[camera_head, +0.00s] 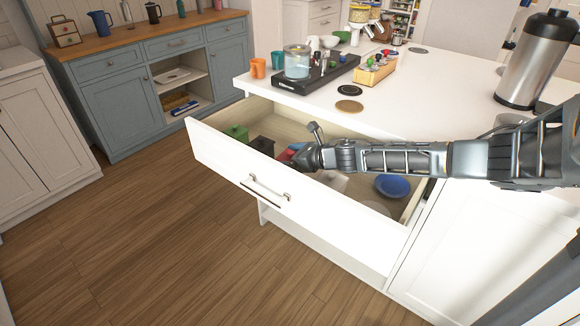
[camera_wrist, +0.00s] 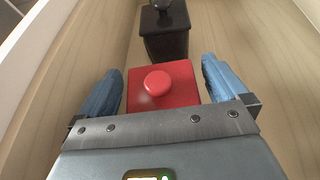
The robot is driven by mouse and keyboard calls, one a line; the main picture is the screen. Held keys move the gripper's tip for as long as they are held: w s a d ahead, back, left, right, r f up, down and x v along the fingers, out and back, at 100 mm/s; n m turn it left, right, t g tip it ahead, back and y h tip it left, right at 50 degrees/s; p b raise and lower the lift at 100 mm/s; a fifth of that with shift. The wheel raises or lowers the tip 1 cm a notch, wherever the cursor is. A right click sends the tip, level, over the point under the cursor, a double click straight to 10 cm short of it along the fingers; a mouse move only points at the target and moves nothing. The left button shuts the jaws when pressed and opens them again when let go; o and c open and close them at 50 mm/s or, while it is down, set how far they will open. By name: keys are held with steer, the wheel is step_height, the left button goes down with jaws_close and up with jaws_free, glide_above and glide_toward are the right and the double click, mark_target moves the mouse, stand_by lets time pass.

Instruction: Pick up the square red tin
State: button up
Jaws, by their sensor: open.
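The square red tin (camera_wrist: 176,83) with a round red knob on its lid stands in the open drawer. In the wrist view it lies between the two blue-grey fingers of my gripper (camera_wrist: 158,88), with a gap on each side. The gripper is open and over the tin. In the head view my gripper (camera_head: 308,155) reaches down into the drawer, and only a small red part of the tin (camera_head: 284,155) shows beside it. The tin's lower part is hidden by the gripper.
A dark square tin (camera_wrist: 165,35) stands just beyond the red one. A green tin (camera_head: 237,132) and a blue bowl (camera_head: 392,186) are also in the drawer (camera_head: 222,150). The drawer walls rise close by. The counter above holds a black tray (camera_head: 318,80) and a steel flask (camera_head: 535,60).

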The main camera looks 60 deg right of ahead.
steer(key=shift+c, duration=0.3)
steer(key=c, duration=1.1)
